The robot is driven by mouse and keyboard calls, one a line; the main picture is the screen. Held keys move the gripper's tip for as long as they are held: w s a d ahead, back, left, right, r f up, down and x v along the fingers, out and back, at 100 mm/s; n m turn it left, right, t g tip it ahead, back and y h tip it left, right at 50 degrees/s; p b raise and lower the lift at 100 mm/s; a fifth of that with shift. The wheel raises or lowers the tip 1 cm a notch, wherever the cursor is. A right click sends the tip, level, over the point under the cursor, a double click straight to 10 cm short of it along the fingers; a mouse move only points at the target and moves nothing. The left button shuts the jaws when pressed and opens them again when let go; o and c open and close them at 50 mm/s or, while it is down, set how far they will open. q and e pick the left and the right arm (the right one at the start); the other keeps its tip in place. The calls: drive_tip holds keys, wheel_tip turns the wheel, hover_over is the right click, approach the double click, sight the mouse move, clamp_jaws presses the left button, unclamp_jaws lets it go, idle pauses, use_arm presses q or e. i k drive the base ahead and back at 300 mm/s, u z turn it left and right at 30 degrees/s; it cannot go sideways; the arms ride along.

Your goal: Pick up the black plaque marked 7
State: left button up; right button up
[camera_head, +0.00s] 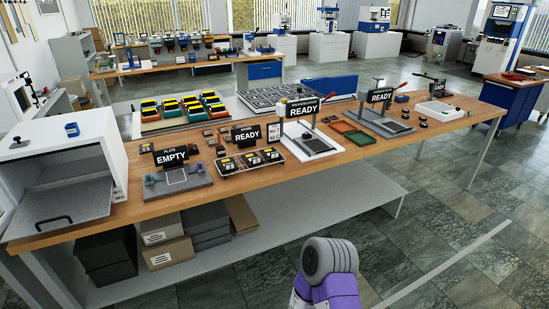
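A rack with black and yellow pieces (227,166) stands in front of one READY sign (247,135). More dark pieces (422,122) lie near the right end of the table. Neither of my grippers is in view; only a purple and grey link of my arm shows at the bottom, apart from the table.
The long wooden table (240,190) has a white box with an open front (60,155) at its left end, an EMPTY sign (171,155) over a plate fixture, hand presses at right and colored trays behind. Boxes (165,252) sit on the shelf below. The floor (450,225) at right is clear.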

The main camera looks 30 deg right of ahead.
sight(271, 151)
drive_tip(key=z, duration=0.45)
drive_tip(key=i, duration=1.25)
drive_tip(key=z, duration=0.3)
